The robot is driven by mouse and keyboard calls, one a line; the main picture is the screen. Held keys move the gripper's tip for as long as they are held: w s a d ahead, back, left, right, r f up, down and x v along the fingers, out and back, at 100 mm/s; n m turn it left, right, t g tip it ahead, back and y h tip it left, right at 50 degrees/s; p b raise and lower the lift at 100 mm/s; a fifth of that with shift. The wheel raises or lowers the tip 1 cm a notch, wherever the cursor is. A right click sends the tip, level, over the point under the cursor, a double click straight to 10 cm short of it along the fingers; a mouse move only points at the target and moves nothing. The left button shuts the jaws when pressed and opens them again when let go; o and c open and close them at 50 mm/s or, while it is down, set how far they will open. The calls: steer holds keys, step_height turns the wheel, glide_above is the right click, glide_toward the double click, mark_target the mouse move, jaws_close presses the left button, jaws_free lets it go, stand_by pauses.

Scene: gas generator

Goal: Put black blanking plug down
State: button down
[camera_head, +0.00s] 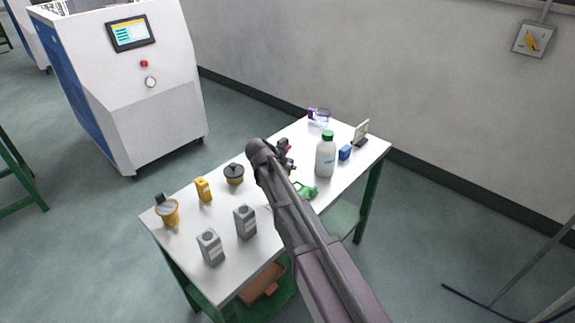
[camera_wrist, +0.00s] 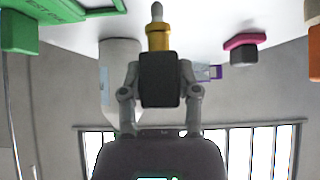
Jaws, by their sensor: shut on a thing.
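In the wrist view my gripper (camera_wrist: 160,84) is shut on a black block-shaped piece (camera_wrist: 160,92), which I take for the black blanking plug. A yellow collar (camera_wrist: 158,40) and a grey rounded tip (camera_wrist: 157,11) lie in line beyond it; I cannot tell whether they belong to it. In the head view my arm covers most of the gripper and the held piece, over the middle of the white table (camera_head: 178,248). Whether the piece touches the table is not clear.
A white bottle with a green cap (camera_head: 325,158), a blue block (camera_head: 345,152) and a green item (camera_head: 305,190) stand near my arm. Two grey blocks (camera_head: 245,222), a dark round part (camera_head: 234,174) and yellow items (camera_head: 203,189) stand left.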

steer(key=shift+r+p, duration=4.6)
steer(key=shift+r, duration=0.2)
steer(key=shift+s+f, duration=0.1)
steer(key=shift+s, duration=0.05)
